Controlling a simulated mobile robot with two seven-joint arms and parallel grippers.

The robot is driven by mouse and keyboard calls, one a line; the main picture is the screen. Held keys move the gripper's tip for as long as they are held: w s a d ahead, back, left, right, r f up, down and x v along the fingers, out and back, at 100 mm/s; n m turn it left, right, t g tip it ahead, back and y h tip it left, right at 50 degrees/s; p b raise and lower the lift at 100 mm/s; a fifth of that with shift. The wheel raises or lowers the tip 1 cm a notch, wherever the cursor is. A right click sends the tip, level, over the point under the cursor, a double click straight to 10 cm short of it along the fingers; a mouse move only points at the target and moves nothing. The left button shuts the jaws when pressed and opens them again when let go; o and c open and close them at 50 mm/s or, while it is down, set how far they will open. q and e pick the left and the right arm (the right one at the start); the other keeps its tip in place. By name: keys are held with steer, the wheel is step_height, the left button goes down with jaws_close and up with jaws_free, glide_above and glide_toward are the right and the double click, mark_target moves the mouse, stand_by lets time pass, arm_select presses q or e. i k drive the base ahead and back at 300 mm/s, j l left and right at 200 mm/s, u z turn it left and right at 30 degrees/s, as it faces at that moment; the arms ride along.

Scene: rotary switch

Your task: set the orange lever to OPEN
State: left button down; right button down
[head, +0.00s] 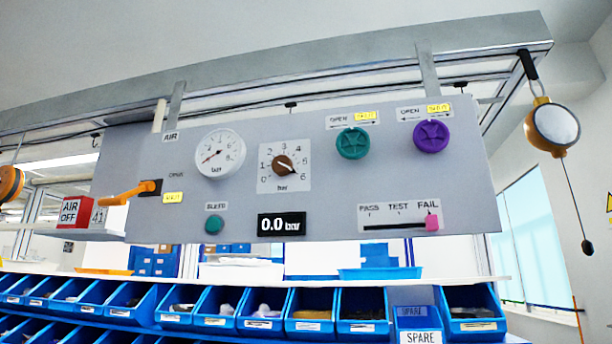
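The orange lever (127,193) sits at the left end of the grey control panel (300,215). Its handle points left and slightly down from a dark mount at the panel's left edge. The OPEN label (176,175) is above and right of the lever. A yellow label (173,197) is below OPEN, right of the lever's mount; its text is too small to read surely. Neither of my grippers shows in the head view.
The panel also carries a gauge (220,154), a brown knob (283,165), green (353,143) and purple (432,136) knobs, a green button (214,224) and a pink slider (432,222). Blue bins (262,310) stand below.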

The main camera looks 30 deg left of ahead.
mark_target(120, 200)
steer(key=u, duration=1.65)
